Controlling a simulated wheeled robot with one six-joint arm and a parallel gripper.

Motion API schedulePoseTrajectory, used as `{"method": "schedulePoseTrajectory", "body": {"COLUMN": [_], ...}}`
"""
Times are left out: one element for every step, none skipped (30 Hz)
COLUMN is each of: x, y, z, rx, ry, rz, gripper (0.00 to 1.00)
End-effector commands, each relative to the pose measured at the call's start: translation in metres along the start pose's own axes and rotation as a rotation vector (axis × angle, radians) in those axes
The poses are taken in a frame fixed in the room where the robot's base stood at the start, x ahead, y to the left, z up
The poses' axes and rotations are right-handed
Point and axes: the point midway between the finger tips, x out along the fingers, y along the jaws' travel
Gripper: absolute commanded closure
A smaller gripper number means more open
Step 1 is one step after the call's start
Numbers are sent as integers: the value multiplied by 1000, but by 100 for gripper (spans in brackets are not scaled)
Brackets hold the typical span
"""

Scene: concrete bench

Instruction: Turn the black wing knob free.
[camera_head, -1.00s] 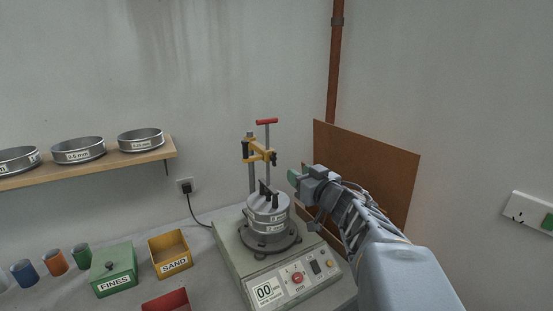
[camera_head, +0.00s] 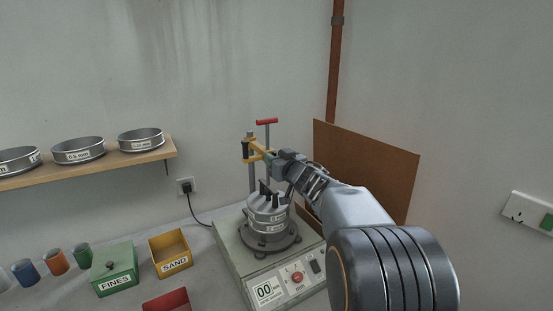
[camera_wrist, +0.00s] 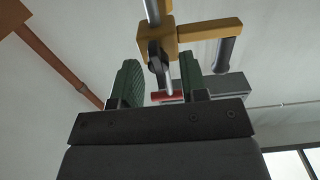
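The black wing knob (camera_wrist: 156,56) sits on the yellow clamp block (camera_wrist: 172,37) in the wrist view, beside the metal rod. It appears in the gap between the green finger pads of my gripper (camera_wrist: 160,78). The pads are apart and nothing is seen pressed between them; I cannot tell whether they touch the knob. In the head view my gripper (camera_head: 278,158) is at the yellow clamp arm (camera_head: 256,149), above the sieve stack (camera_head: 267,211). There the gripper hides the knob.
The red T-handle (camera_head: 267,122) tops the rod. The stack stands on the grey-green shaker (camera_head: 237,258). A brown board (camera_head: 375,170) leans behind my arm. A SAND box (camera_head: 170,252) and a FINES box (camera_head: 114,270) stand left. A shelf (camera_head: 100,165) holds several sieves.

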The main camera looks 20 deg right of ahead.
Motion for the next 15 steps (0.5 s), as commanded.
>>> {"method": "schedulePoseTrajectory", "body": {"x": [0, 0, 0, 0, 0, 0, 0, 0, 0, 0, 0, 0, 0, 0, 0], "y": [0, 0, 0, 0, 0, 0, 0, 0, 0, 0, 0, 0, 0, 0, 0], "z": [0, 0, 0, 0, 0, 0, 0, 0, 0, 0, 0, 0, 0, 0, 0], "rx": [0, 0, 0, 0, 0, 0, 0, 0, 0, 0, 0, 0, 0, 0, 0], "ry": [0, 0, 0, 0, 0, 0, 0, 0, 0, 0, 0, 0, 0, 0, 0], "rz": [0, 0, 0, 0, 0, 0, 0, 0, 0, 0, 0, 0, 0, 0, 0], "gripper": [60, 60, 60, 60, 60, 60, 61, 64, 68, 71, 73, 77, 80, 83, 87]}}
